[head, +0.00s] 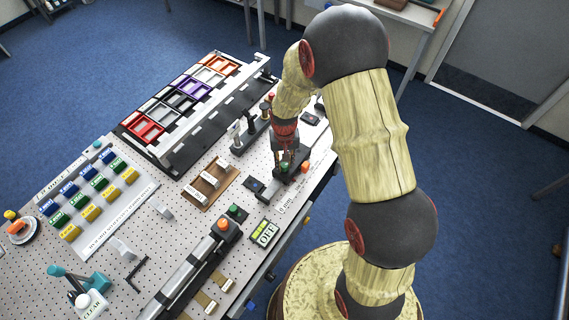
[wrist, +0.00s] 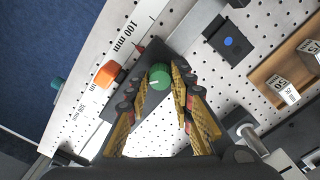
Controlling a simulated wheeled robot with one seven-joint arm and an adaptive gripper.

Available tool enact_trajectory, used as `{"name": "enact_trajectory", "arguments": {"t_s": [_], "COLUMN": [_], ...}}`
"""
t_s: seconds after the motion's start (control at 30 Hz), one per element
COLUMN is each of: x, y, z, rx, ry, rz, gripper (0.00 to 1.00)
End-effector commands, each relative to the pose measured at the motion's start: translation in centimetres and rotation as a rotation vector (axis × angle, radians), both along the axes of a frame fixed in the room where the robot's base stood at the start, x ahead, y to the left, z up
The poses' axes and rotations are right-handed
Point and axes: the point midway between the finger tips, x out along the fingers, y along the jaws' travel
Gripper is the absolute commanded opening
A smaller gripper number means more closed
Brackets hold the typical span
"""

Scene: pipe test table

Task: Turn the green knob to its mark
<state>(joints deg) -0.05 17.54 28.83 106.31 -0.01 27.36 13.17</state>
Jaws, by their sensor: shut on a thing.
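The green knob (wrist: 160,77) sits on a dark block (wrist: 128,84) between my two fingertips in the wrist view. My gripper (wrist: 161,72) is shut on the knob, one finger on each side. In the head view the green knob (head: 284,168) is small below my gripper (head: 286,154), partly hidden by the fingers. I cannot make out the knob's mark clearly.
An orange knob (wrist: 107,74) stands beside the green one, near a printed scale reading 100 mm (wrist: 131,35). A blue-button box (wrist: 229,41) and a brown tray (wrist: 286,85) with white blocks lie to the right. Colored bins (head: 146,127) stand farther back.

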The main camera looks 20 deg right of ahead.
Motion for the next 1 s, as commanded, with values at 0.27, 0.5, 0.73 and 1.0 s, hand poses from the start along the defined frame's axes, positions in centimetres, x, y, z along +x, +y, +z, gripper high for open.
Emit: {"name": "enact_trajectory", "arguments": {"t_s": [0.27,0.5,0.73,1.0], "x": [0.13,0.17,0.13,0.15], "y": [0.04,0.06,0.07,0.08], "z": [-0.01,0.06,0.07,0.11], "rx": [-0.001,-0.001,0.000,-0.001], "ry": [-0.004,-0.004,-0.003,-0.004], "rz": [0.260,0.456,0.589,0.663], "gripper": [0.00,0.00,0.00,0.00]}}
